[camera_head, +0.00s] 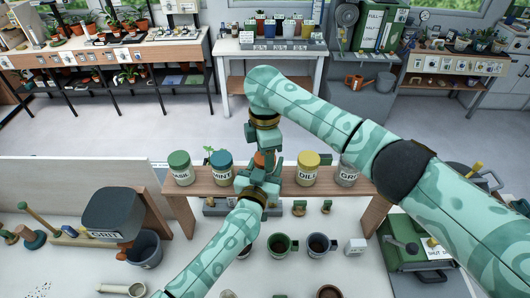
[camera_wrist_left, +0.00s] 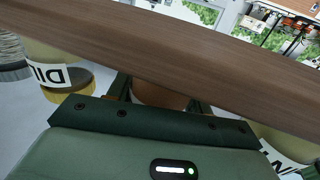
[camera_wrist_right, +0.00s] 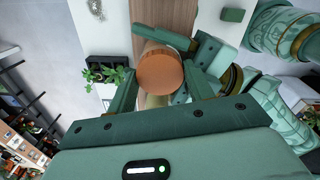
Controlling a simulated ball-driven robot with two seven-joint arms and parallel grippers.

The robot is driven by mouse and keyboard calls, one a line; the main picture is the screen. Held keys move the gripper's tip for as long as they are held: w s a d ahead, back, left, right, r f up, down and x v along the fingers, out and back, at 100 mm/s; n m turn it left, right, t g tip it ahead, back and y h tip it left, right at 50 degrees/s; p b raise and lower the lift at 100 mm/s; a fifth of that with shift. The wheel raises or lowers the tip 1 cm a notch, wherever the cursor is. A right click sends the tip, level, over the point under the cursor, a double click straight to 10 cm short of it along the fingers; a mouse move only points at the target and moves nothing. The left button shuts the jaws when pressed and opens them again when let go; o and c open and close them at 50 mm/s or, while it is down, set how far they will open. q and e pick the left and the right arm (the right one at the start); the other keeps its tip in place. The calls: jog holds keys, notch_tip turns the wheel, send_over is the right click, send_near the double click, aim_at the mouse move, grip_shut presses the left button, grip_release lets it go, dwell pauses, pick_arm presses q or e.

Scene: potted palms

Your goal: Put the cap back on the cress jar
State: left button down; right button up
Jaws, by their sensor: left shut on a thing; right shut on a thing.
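The cress jar stands at the middle of the raised wooden shelf, between the mint jar (camera_head: 221,162) and the dill jar (camera_head: 308,168). Its label is hidden by my grippers. The orange cap (camera_head: 260,158) shows between them in the head view. In the right wrist view the round cap (camera_wrist_right: 160,72) lies between the fingers of my right gripper (camera_wrist_right: 162,92), with a pale strip of the jar (camera_wrist_right: 155,101) beside it. My left gripper (camera_head: 258,184) is shut around the jar from the front. Whether the cap sits flush on the rim is hidden.
The basil jar (camera_head: 180,168) and a grey-capped jar (camera_head: 347,172) stand on the shelf (camera_head: 285,184) too. Mugs (camera_head: 284,245) stand on the table in front. A grit hopper (camera_head: 112,215) is at left, a green machine (camera_head: 415,245) at right.

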jog(key=shift+m, duration=0.5)
jog(key=o, duration=1)
jog(key=shift+o, duration=0.4)
jog(key=shift+a, duration=0.1)
jog(key=shift+r, duration=0.1)
jog(key=shift+r, duration=2.2)
